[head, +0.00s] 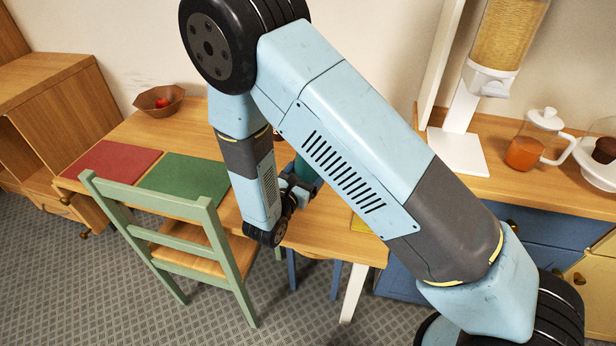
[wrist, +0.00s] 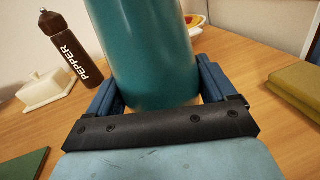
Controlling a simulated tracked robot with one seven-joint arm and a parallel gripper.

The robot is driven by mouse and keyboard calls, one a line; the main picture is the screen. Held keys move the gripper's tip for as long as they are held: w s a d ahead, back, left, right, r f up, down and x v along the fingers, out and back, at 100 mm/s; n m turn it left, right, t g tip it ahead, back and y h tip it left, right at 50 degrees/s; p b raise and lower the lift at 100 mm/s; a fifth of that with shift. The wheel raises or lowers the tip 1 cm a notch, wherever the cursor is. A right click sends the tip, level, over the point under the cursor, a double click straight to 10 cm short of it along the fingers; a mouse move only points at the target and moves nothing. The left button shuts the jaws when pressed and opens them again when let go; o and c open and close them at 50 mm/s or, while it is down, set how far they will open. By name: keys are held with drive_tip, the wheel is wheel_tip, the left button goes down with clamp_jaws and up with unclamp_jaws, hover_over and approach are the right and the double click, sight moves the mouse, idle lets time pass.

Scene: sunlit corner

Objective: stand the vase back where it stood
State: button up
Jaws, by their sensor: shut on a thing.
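The vase (wrist: 148,50) is a smooth teal cylinder, seen large in the wrist view; its top is cut off by the frame. My gripper (wrist: 160,88) is shut on it, with a blue finger on each side of its lower part. It looks upright or slightly tilted over the wooden table (wrist: 225,130); I cannot tell whether its base touches the wood. In the head view a little of the teal vase (head: 303,168) shows behind my gripper (head: 293,188), and my arm hides the rest.
A pepper bottle (wrist: 70,45) and a white butter dish (wrist: 45,90) stand left of the vase. A folded olive-yellow thing (wrist: 298,85) lies to the right. Red (head: 112,162) and green (head: 183,183) mats, a brown bowl (head: 148,101) and a green chair (head: 190,250) are at the left.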

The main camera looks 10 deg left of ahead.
drive_tip(key=shift+s+f, duration=0.1)
drive_tip(key=shift+f, duration=0.75)
drive_tip(key=shift+a, duration=0.1)
drive_tip(key=o, duration=1.6)
drive_tip(key=shift+s, duration=0.1)
drive_tip(key=v, duration=1.2)
drive_tip(key=shift+r, duration=0.1)
